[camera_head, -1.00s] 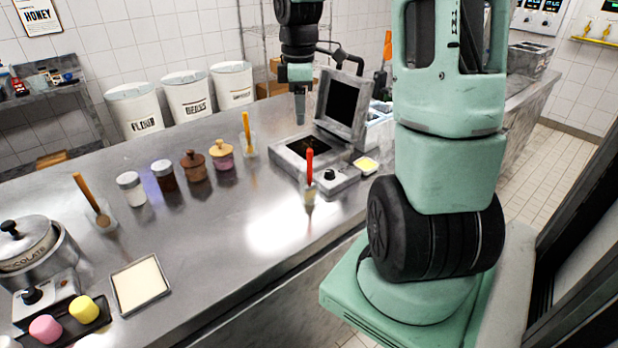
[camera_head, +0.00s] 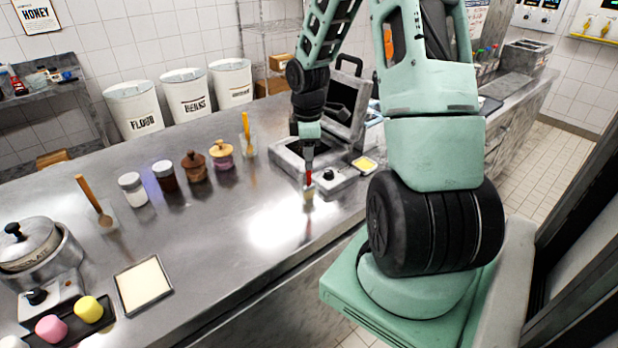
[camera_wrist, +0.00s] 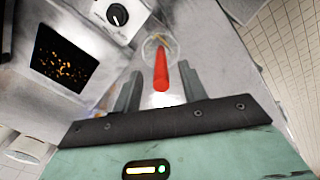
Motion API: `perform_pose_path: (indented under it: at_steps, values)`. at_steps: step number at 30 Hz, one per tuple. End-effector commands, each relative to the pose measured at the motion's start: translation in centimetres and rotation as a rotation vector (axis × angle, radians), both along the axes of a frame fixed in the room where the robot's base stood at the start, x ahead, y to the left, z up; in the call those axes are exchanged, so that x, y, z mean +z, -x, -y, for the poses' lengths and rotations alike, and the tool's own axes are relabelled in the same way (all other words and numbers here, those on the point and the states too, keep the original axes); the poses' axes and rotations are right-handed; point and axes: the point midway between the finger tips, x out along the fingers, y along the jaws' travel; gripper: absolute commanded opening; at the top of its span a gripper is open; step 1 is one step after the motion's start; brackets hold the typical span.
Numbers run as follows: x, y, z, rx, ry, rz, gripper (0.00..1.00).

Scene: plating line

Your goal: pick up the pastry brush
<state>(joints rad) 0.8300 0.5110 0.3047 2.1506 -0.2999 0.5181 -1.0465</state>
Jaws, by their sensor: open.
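The red-handled brush, seemingly the pastry brush (camera_head: 309,179), stands upright in a small clear glass (camera_head: 308,195) near the counter's front edge. In the wrist view its red handle (camera_wrist: 160,72) points up toward the camera, and its lower end sits in the glass (camera_wrist: 150,47). My gripper (camera_head: 309,160) is directly above the glass and points down. In the wrist view my gripper (camera_wrist: 160,88) is open, with one finger on each side of the red handle and gaps showing. The brush's head is too small to make out.
A waffle-iron-like machine (camera_head: 288,160) with a raised lid and a knob box (camera_head: 338,181) stand close behind the glass. A yellow-handled tool (camera_head: 246,125) and a wooden-handled tool (camera_head: 88,192) stand in other glasses. Several jars line the counter (camera_head: 225,235); its front middle is clear.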

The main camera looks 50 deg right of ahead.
Motion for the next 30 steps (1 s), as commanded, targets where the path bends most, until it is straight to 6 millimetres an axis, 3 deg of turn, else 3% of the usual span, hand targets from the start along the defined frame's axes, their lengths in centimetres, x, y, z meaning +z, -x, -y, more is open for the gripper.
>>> perform_pose_path:
  at_steps: [9,17,18,22,23,30]
  values:
    - [-4.1,0.3,-0.1,0.001,-0.002,-0.003,0.42]
    - [-4.5,0.3,-0.1,0.0,-0.001,-0.001,0.42]
    - [-4.5,0.3,-0.1,0.0,-0.001,-0.001,0.4]
    - [-4.5,0.3,-0.1,0.0,-0.001,-0.001,0.03]
    - [-4.5,0.3,-0.1,0.0,-0.001,-0.001,0.0]
    - [-4.5,0.3,-0.1,0.0,-0.001,-0.001,0.0]
